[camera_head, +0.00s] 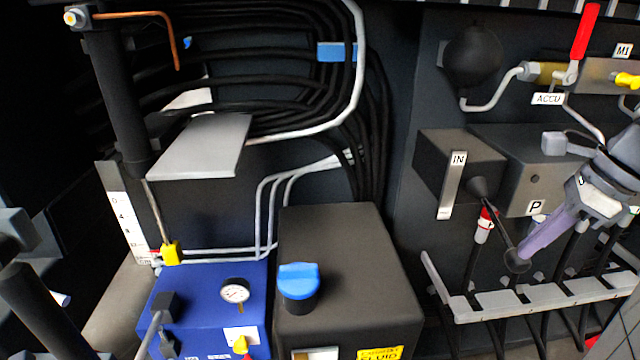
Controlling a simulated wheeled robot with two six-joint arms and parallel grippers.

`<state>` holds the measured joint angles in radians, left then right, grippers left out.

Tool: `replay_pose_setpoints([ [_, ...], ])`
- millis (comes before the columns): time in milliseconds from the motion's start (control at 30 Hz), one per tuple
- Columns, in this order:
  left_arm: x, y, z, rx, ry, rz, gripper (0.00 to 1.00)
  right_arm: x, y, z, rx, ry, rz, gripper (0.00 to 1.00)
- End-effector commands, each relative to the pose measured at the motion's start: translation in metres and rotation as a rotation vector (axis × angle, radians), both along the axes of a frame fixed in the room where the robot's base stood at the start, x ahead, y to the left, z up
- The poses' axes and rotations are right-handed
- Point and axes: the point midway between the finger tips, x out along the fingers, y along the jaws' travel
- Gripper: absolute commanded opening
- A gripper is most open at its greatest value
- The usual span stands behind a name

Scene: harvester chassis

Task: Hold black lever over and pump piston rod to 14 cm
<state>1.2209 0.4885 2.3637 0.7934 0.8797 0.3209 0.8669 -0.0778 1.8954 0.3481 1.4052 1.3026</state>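The black lever (498,222) leans down and to the right from the grey block marked IN, ending in a round black knob (517,261). My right gripper (524,253) comes in from the right with its purple fingers at the knob. The fingers overlap in this view, so I cannot tell whether they are closed on it. The thin piston rod (155,215) hangs from a dark cylinder (122,105) and ends in a yellow piece (170,253) beside a white scale (127,222).
A blue box (205,285) carries a pressure gauge (235,291) and a small black fitting with a grey rod (146,335). A dark tank (350,265) with a blue cap (299,282) stands beside it. A grey slotted rail (535,298) runs below the lever. A red-handled valve (585,32) is above.

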Motion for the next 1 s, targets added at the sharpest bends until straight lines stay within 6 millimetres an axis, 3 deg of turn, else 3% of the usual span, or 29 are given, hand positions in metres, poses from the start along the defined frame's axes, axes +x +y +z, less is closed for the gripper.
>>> replay_pose_setpoints([
  [267,0.000,0.000,-0.001,-0.001,-0.001,0.000,0.00,0.000,0.000,0.003,0.001,0.001,0.001,0.00],
  [800,0.000,0.000,-0.001,-0.001,-0.001,0.000,0.00,0.000,0.000,0.066,-0.001,-0.001,0.001,0.00],
  [1000,0.000,0.000,-0.001,-0.001,-0.001,0.000,0.00,0.000,0.000,0.075,0.001,0.001,-0.001,0.00],
])
